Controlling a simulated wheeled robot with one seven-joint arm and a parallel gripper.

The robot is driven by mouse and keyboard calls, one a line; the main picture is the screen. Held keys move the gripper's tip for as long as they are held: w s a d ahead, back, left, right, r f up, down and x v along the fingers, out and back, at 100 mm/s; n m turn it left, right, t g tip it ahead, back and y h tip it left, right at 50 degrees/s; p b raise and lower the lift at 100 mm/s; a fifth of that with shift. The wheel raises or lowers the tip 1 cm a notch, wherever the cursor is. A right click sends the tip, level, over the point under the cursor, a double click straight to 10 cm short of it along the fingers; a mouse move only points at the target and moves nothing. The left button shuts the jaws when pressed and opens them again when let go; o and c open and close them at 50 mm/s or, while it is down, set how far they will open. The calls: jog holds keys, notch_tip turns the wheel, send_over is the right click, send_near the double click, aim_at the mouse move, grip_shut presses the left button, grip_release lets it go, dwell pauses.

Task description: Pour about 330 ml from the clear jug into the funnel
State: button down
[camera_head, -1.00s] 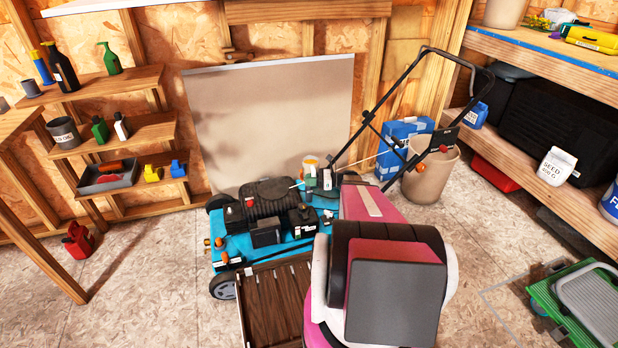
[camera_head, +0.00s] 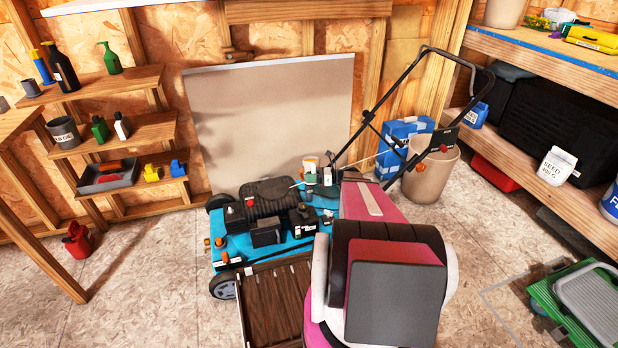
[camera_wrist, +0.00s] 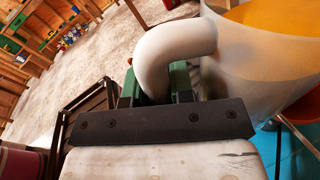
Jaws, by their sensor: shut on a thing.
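My gripper (camera_wrist: 157,88) is shut on the curved handle (camera_wrist: 170,50) of the jug, seen close in the wrist view. The jug (camera_wrist: 245,55) looks cloudy and translucent there, with amber liquid (camera_wrist: 283,22) inside. In the head view the small jug (camera_head: 310,163) is held above the back part of the blue mower, beside my gripper (camera_head: 326,177). An orange rim (camera_wrist: 304,106), likely the funnel, shows below and right of the jug in the wrist view. In the head view I cannot make out the funnel. The spout and any stream are hidden.
The blue mower (camera_head: 222,263) stands on the floor, its black handle (camera_head: 377,122) rising to the right. A beige bin (camera_head: 430,172) and blue boxes (camera_head: 405,130) are behind. A pale board (camera_head: 270,115) leans on the wall.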

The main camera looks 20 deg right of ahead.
jog(key=shift+r+m, duration=0.25)
jog(key=shift+m, duration=0.05)
dwell(0.4)
jog(key=shift+w+r+m, duration=0.1)
jog(key=shift+r+m, duration=0.05)
jog(key=shift+m, duration=0.65)
dwell(1.0)
jog(key=shift+w+r+m+g+h+p, duration=0.15)
jog(key=shift+w+r+m+g+p, duration=0.1)
jog(key=shift+m+p, duration=0.35)
jog(key=shift+w+r+m+g+h+p, duration=0.15)
jog(key=shift+w+m+g+p, duration=0.2)
jog(key=shift+m, duration=0.35)
dwell(3.3)
jog(key=n, duration=0.1)
jog(key=s+f+n, duration=0.1)
jog(key=shift+s+n+t, duration=0.1)
jog(key=shift+n+t, duration=0.3)
